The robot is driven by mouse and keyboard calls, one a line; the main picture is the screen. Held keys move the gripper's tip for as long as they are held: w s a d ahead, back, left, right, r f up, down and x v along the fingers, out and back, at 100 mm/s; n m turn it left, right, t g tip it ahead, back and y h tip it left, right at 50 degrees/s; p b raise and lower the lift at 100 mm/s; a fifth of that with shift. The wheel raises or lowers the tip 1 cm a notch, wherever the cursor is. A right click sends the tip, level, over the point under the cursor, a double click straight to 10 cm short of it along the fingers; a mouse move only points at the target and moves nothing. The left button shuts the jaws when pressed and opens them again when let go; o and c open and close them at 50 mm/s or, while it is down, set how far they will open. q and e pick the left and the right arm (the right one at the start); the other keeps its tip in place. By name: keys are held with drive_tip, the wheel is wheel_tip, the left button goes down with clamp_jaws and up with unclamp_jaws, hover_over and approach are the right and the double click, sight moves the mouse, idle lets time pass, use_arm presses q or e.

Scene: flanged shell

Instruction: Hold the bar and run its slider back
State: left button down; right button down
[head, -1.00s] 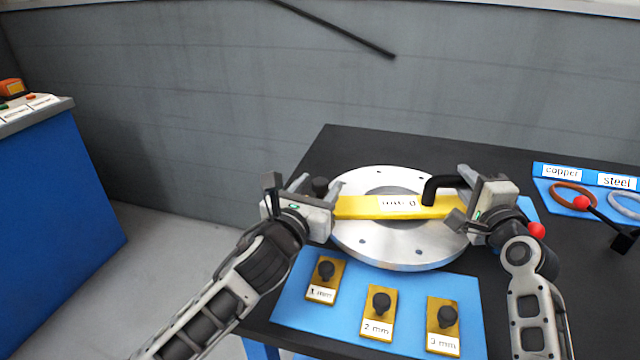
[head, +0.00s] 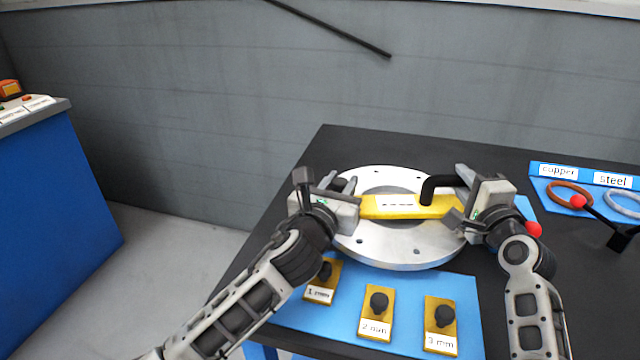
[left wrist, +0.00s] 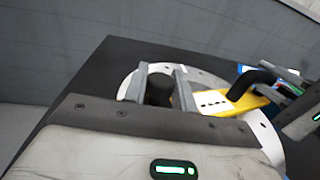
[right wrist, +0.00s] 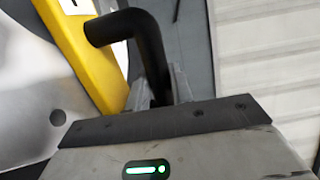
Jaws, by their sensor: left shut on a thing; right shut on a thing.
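A yellow bar (head: 400,208) with a white label lies across the round metal flange (head: 390,252). A black bent handle (head: 430,186) rises from its right part. My right gripper (head: 466,190) is shut on that handle, as the right wrist view shows the black handle (right wrist: 150,50) between the fingers. My left gripper (head: 340,184) is at the bar's left part. In the left wrist view its fingers (left wrist: 160,88) are shut on a dark knob (left wrist: 158,92), the slider's. The bar's left end is hidden behind my left gripper.
A blue mat (head: 400,325) in front holds several yellow gauge blocks with black knobs, one labelled 2 mm (head: 376,312). At right, a blue rack holds a copper ring (head: 570,194) and a steel ring (head: 622,203). A red-tipped lever (head: 597,215) stands near them.

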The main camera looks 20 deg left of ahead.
use_arm(q)
drive_tip(key=d, duration=0.2)
drive_tip(key=shift+w+d, duration=0.3)
use_arm(e)
drive_tip(key=shift+a+r, duration=0.15)
use_arm(q)
drive_tip(key=c, duration=1.1)
unclamp_jaws()
drive_tip(key=shift+a, duration=0.1)
drive_tip(key=s, duration=0.4)
drive_tip(key=s+a, duration=0.1)
drive_tip(key=s, duration=0.7)
drive_tip(key=shift+a, duration=0.2)
